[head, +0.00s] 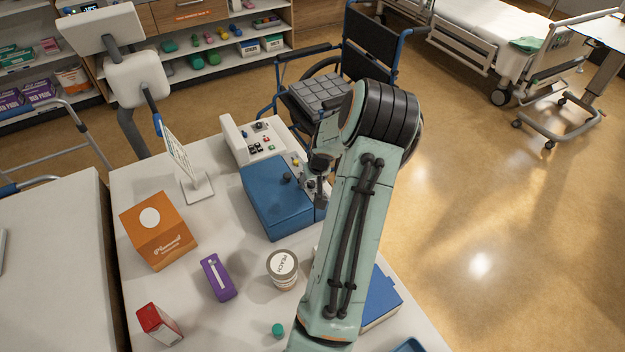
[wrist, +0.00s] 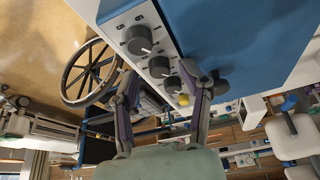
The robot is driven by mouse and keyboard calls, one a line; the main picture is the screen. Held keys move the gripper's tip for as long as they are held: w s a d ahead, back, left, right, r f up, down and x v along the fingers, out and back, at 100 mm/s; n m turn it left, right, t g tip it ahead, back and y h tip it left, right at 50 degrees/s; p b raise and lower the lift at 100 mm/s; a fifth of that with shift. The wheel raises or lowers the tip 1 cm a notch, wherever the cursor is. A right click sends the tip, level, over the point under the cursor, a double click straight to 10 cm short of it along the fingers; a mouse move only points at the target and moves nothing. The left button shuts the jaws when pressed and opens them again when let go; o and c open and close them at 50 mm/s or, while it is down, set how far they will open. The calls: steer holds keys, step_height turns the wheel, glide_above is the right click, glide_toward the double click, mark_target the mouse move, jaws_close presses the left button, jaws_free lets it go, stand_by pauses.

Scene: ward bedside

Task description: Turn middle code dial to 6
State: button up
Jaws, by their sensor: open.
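A blue box (head: 272,200) stands on the white table, with a black knob on top. In the wrist view the box (wrist: 235,40) fills the upper right, and its pale panel (wrist: 113,10) carries a row of three dark dials with small printed marks. The middle code dial (wrist: 159,67) sits between the largest-looking dial (wrist: 138,40) and the far one (wrist: 172,84). My gripper (wrist: 160,78) is open, its fingers on either side of the middle and far dials. I cannot tell whether they touch. The middle dial's setting is too small to read. The arm hides most of my gripper in the head view.
A white control unit (head: 262,140) with coloured buttons stands behind the box. A wheelchair (head: 345,60) is beyond the table.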

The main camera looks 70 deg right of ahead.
steer(key=shift+n, duration=0.3)
steer(key=n, duration=0.2)
steer(key=n+t+y, duration=0.1)
steer(key=n, duration=0.1)
steer(key=shift+s+d+y, duration=0.15)
steer(key=shift+s+y, duration=0.05)
steer(key=shift+y, duration=0.1)
steer(key=n+y, duration=0.1)
steer(key=n, duration=0.2)
steer(key=n+t+y, duration=0.1)
steer(key=n, duration=0.2)
steer(key=shift+d, duration=0.15)
steer(key=shift+n, duration=0.3)
steer(key=v, duration=0.7)
steer(key=shift+w+r, duration=0.15)
steer(key=shift+w, duration=0.25)
steer(key=w+a+r+n+g, duration=0.1)
steer(key=w+a+r+n, duration=0.4)
steer(key=w+a, duration=0.4)
steer(key=w+a+r+n+g+h, duration=0.1)
steer(key=w+a+r+n, duration=0.4)
steer(key=w+a, duration=0.5)
steer(key=shift+w+r, duration=0.45)
steer(key=shift+w, duration=2.05)
steer(key=shift+a, duration=0.15)
